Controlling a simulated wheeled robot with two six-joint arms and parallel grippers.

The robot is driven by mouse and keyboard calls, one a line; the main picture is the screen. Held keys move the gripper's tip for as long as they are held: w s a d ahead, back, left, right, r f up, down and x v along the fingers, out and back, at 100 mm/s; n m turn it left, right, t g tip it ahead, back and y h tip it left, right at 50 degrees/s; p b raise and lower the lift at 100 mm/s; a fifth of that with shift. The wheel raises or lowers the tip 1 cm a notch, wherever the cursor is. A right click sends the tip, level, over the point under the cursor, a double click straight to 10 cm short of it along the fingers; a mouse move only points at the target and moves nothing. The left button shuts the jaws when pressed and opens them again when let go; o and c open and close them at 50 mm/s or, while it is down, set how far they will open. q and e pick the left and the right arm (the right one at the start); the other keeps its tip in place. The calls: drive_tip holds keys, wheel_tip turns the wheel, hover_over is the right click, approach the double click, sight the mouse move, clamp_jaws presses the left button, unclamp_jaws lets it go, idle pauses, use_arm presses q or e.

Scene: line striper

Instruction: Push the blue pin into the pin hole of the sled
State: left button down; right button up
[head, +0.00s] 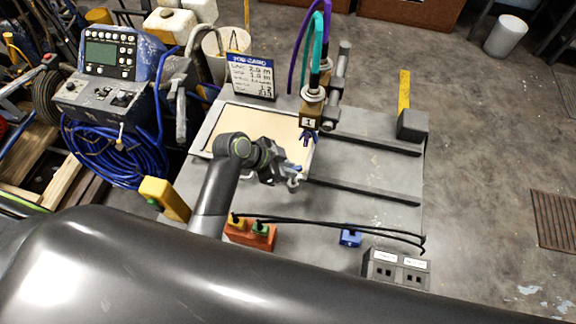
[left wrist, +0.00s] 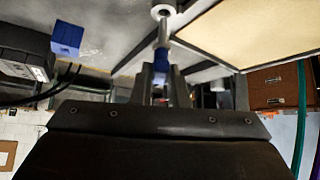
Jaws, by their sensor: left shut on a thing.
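My left gripper (head: 284,175) is over the bench beside the cream panel and is shut on the blue pin (head: 295,168). In the left wrist view the blue pin (left wrist: 160,70) sits between the fingers (left wrist: 161,84), with its grey shaft pointing away from the gripper. The shaft's end is close to a white ring with a dark centre (left wrist: 163,11), which looks like the pin hole. I cannot tell whether the tip touches the ring or is inside it. The sled's outline is not clear to me. My right gripper is not in view.
The cream panel (head: 237,133) lies left of two dark rails (head: 365,190). A nozzle assembly with hoses (head: 313,100) stands behind the gripper.

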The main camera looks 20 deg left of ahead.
use_arm(q)
drive_tip(key=shift+f+b, duration=1.15)
drive_tip(key=shift+f, duration=1.15)
idle(1.0)
drive_tip(key=c, duration=1)
unclamp_jaws()
drive_tip(key=p+v, duration=0.6)
drive_tip(key=v, duration=0.1)
idle(0.8)
